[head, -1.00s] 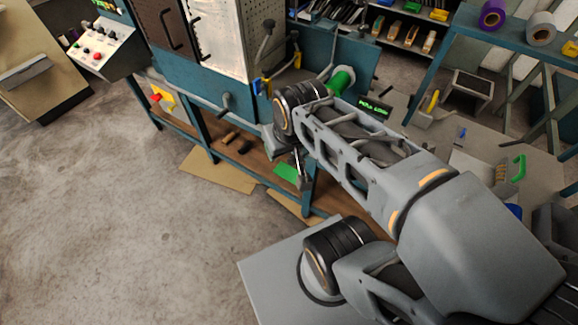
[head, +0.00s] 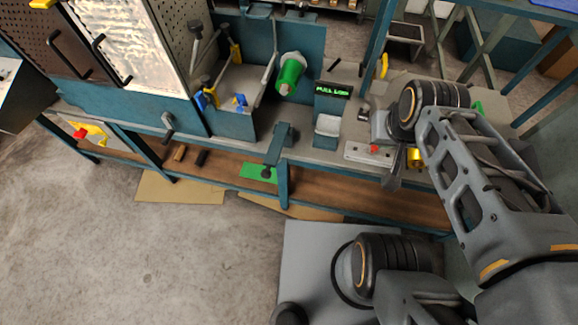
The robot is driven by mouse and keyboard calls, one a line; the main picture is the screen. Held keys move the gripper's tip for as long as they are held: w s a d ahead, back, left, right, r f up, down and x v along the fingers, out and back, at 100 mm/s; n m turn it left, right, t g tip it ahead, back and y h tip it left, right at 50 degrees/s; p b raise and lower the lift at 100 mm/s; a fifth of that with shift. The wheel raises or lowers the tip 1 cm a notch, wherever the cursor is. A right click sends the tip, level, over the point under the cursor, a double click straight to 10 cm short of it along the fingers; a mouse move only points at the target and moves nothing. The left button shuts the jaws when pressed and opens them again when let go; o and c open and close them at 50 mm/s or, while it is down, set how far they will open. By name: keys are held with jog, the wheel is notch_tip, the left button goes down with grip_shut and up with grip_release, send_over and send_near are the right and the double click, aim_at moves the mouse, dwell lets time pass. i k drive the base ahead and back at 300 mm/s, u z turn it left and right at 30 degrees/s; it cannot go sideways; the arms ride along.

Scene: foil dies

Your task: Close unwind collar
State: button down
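A green cylinder (head: 290,72) with a pale ring at its back end sticks out from the blue machine panel, in the upper middle of the head view. It looks like the unwind spindle. I cannot make out which part is the collar, or whether it is open or closed. My gripper (head: 392,178) hangs over the front edge of the bench, to the right of and lower in the picture than the green cylinder, apart from it. Its dark fingers are small and seen edge-on, so I cannot tell their opening. I see nothing clearly held in them.
A small display (head: 333,90) with green letters stands right of the cylinder. A white box with a red button (head: 373,149) and a yellow knob (head: 414,157) are close to my gripper. Levers with blue and yellow parts (head: 208,98) stand left. The floor at front left is clear.

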aim_at(273, 157)
jog(key=z, duration=0.25)
jog(key=k, duration=1.35)
jog(key=u, duration=1.95)
jog(key=i, duration=0.5)
jog(key=z, duration=0.05)
